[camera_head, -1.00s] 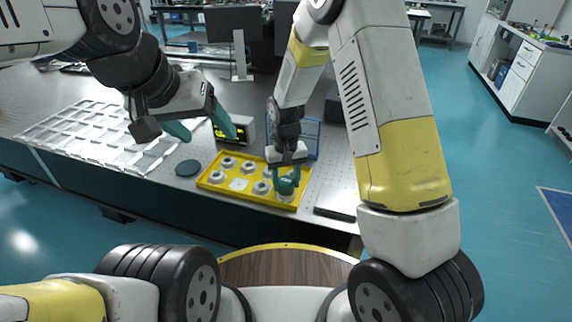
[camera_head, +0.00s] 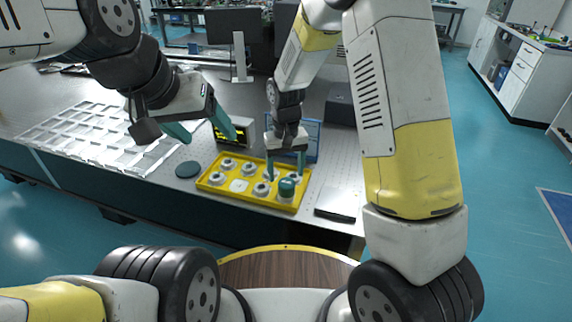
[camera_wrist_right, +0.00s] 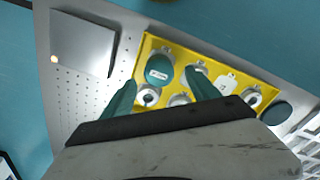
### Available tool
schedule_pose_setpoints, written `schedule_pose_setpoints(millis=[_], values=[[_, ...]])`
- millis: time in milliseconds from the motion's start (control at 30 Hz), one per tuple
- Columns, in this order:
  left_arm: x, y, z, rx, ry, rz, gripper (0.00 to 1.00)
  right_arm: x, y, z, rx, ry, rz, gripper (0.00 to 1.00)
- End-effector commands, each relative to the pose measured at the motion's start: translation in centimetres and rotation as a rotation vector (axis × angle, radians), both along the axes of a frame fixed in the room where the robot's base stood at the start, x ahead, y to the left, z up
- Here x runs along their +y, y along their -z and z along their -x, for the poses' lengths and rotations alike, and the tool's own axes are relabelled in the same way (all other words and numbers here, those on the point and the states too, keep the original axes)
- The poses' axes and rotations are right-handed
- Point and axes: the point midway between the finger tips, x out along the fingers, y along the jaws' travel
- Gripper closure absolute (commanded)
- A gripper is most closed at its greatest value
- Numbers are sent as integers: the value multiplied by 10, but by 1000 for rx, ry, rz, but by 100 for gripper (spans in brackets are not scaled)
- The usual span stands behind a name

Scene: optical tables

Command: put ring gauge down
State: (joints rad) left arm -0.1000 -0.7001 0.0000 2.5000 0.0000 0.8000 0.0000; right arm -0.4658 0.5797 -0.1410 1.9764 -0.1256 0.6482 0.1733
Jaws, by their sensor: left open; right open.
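The ring gauge appears to be the teal round piece (camera_head: 287,187) with a white lower part, at the front right of the yellow tray (camera_head: 247,200). In the right wrist view the teal piece (camera_wrist_right: 159,69) shows a small white label on top. My right gripper (camera_head: 285,176) is open above and just behind it, its fingers apart and holding nothing. In the right wrist view the fingers (camera_wrist_right: 160,76) lie either side of the piece in the picture. My left gripper (camera_head: 208,133) is open and empty, in the air left of the tray.
Several white ring-shaped pieces (camera_head: 249,169) and a white label plate (camera_head: 239,185) are in the tray. A dark disc (camera_head: 188,169) lies left of it, a flat grey plate (camera_head: 337,203) right. A display box (camera_head: 232,133) and blue panel (camera_head: 309,140) stand behind. A white grid rack (camera_head: 100,136) lies far left.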

Motion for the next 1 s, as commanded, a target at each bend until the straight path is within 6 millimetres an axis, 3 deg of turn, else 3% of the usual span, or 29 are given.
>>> schedule_pose_setpoints(millis=[200, 433, 567, 767, 1000], values=[[0, 0, 0, 0, 0, 0, 30, 1, -46, 0, -5, -1, -2, 30], [0, 0, 0, 0, 0, 0, 30, 0, -70, 0, -3, 1, -3, 30], [0, 0, 0, 0, 0, 0, 30, -12, -94, 6, -28, 20, -30, 30], [0, 0, 0, 0, 0, 0, 30, -55, -164, 40, -136, 80, -126, 30], [0, 0, 0, 0, 0, 0, 30, -105, -228, 107, -301, 147, -217, 30]])
